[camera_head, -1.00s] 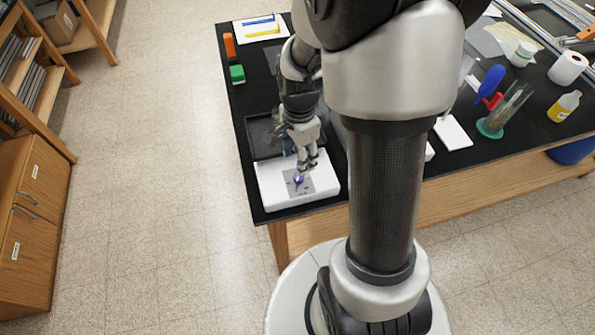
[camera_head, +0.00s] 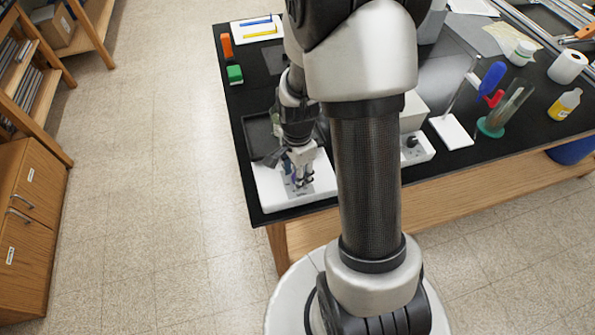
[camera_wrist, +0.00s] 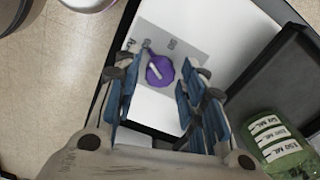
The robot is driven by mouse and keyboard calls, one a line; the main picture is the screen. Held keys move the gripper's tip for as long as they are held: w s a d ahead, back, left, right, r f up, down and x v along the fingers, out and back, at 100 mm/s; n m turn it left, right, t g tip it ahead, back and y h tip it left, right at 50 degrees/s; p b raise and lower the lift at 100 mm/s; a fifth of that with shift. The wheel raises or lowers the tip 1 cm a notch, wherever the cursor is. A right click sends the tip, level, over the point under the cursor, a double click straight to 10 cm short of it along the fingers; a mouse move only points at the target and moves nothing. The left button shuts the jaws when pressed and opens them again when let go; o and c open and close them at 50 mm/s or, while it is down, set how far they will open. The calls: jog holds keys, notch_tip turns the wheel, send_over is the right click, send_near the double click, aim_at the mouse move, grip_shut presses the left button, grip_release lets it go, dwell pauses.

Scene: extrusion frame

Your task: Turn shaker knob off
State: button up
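The shaker (camera_head: 278,204) is a white base with a black tray (camera_head: 258,130) behind, at the near left table corner. Its purple knob (camera_wrist: 160,72) sits on a grey label panel (camera_wrist: 190,50), and a white line on it lies slantwise. My gripper (camera_head: 300,178) points down over the panel; it also shows in the wrist view (camera_wrist: 160,85). It is open, with blue-padded fingers on either side of the knob in that view. I cannot tell whether either finger touches it. In the head view my fingers mostly hide the knob.
A green-filled labelled bottle (camera_wrist: 280,145) stands in the black tray. A white device with a black knob (camera_head: 411,142) is to the right, beyond my arm. A green block (camera_head: 235,74) and an orange one (camera_head: 227,46) lie along the left table edge.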

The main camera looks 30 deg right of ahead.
jog(key=c, duration=0.8)
jog(key=shift+n, duration=0.3)
jog(key=n, duration=1)
jog(key=shift+n, duration=0.4)
jog(key=n, duration=1.2)
jog(key=shift+n, duration=0.4)
